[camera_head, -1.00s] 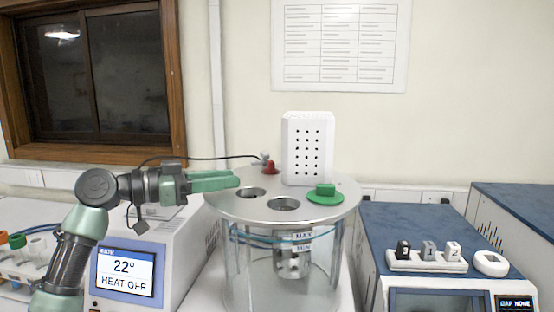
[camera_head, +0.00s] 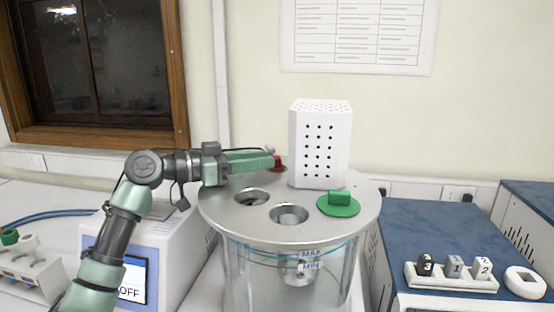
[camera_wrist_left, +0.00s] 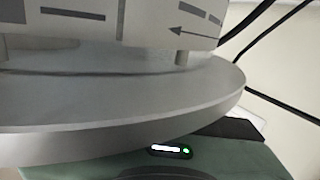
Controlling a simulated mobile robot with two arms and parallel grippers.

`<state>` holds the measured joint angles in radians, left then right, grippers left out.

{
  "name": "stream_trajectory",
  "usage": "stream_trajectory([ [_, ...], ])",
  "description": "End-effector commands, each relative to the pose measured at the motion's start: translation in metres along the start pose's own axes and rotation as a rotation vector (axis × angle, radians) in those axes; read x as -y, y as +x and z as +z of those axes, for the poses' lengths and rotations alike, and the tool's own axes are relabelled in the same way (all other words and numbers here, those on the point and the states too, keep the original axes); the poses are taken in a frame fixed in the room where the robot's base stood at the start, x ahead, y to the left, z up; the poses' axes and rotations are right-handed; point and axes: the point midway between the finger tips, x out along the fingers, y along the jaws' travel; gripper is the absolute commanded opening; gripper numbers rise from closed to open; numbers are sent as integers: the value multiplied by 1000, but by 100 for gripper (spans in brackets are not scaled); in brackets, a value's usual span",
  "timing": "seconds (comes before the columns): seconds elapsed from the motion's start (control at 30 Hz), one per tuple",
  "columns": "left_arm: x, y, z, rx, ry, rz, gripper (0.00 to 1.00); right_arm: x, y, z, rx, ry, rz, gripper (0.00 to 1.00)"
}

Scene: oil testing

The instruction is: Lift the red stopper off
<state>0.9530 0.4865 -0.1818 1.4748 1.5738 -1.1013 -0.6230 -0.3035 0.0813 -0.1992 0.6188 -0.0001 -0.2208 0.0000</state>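The red stopper (camera_head: 280,164) sits at the back left of the round metal lid (camera_head: 235,216) in the head view, left of the white perforated box. My left gripper (camera_head: 276,160) reaches in from the left, low over the lid, with its green fingertips right at the stopper and partly in front of it. I cannot tell whether the fingers are closed on it. The left wrist view shows the lid's edge (camera_wrist_left: 215,95) close up and my green gripper body below it; the fingertips and stopper are not visible there. My right gripper is not in view.
The white perforated box (camera_head: 320,145) stands on the lid just right of the stopper. A blue-topped machine (camera_head: 420,225) stands at the right.

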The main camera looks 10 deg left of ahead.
Motion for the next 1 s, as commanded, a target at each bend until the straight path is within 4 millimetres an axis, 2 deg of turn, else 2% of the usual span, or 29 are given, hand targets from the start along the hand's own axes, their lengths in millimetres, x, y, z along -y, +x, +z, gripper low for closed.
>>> stream_trajectory([
  [0.03, 0, 9, -6, 0, -2, 2, 30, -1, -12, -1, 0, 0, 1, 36],
  [0.17, 0, 26, -4, -1, -2, 1, 30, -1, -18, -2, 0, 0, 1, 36],
  [0.4, 1, 29, 0, -1, 1, -1, 30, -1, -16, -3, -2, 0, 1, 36],
  [0.5, 0, 29, 0, -1, 1, -1, 2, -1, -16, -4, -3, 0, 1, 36],
  [0.53, 0, 29, 0, -1, 1, -1, 0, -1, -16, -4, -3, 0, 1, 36],
  [1.0, -1, 31, -4, -1, 1, -1, 0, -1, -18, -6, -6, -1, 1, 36],
])
